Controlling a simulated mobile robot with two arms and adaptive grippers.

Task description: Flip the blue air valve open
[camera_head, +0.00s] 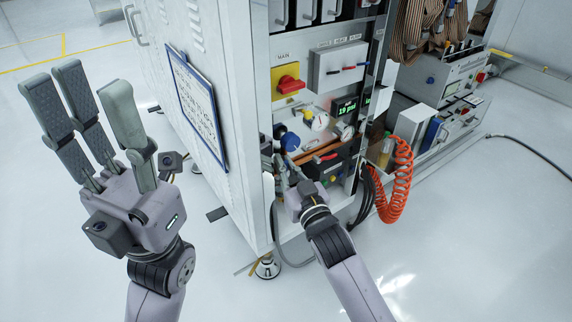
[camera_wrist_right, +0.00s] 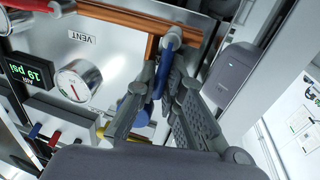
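The blue air valve lever (camera_wrist_right: 166,65) shows in the right wrist view, by copper pipes at the top centre. My right gripper (camera_wrist_right: 166,85) has its grey fingers around the lever, on both sides of it. Whether they press on it cannot be told. In the head view my right gripper (camera_head: 275,154) is at the cabinet's front corner, partly hidden by its own wrist, and the lever cannot be made out there. My left gripper (camera_head: 75,88) is open and empty, fingers spread upward, left of the cabinet and apart from it.
A round blue knob (camera_head: 290,141) and a gauge (camera_head: 319,121) are close to my right gripper. A red main switch (camera_head: 290,84) is above. An orange coiled hose (camera_head: 395,182) hangs to the right. The wrist view shows a grey box (camera_wrist_right: 236,75) beside the fingers.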

